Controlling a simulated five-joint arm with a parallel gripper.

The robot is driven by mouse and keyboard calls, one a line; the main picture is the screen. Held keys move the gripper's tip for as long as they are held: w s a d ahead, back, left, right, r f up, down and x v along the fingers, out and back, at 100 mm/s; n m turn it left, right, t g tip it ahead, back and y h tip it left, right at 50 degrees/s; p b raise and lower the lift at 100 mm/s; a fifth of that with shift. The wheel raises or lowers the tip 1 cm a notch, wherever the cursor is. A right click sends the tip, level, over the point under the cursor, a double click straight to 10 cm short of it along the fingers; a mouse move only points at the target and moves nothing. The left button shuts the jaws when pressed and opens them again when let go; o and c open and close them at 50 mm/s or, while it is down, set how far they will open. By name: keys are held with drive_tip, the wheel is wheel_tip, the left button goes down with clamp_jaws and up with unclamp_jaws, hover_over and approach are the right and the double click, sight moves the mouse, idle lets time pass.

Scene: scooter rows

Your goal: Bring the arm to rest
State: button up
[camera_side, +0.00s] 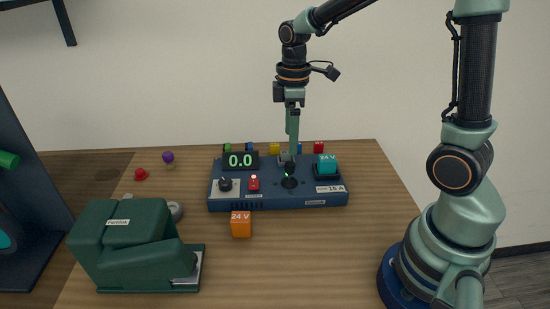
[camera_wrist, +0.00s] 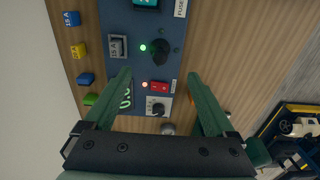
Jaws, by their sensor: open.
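My gripper (camera_side: 292,152) hangs pointing down over the blue panel (camera_side: 222,204). Its two green fingers stand apart with nothing between them; in the wrist view the gap (camera_wrist: 158,78) lies over the panel. From the side view I cannot tell its exact height above the panel. The arm is stretched out from its base at the right. The panel carries a display (camera_side: 240,160) reading 0.0, a red switch (camera_side: 253,184), a black knob (camera_side: 226,184) and a black control (camera_wrist: 160,52) beside a lit green lamp (camera_wrist: 143,47). A teal 24 V block (camera_side: 327,165) sits at its right end.
An orange 24 V block (camera_side: 241,224) stands in front of the panel. A large green machine (camera_side: 125,245) fills the front left. Small coloured fuses line up behind the panel, including a yellow one (camera_wrist: 79,50). Red (camera_side: 141,174) and purple (camera_side: 168,157) knobs are at left. Table right is clear.

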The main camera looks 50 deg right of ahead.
drive_tip(key=s+a+r+m+t, duration=0.3)
drive_tip(key=s+r+m+t, duration=0.2)
drive_tip(key=s+r+m, duration=0.3)
drive_tip(key=shift+s+a+r+m+t, duration=0.15)
drive_tip(key=shift+a+r+m+t, duration=0.15)
drive_tip(key=shift+m, duration=0.2)
idle(0.6)
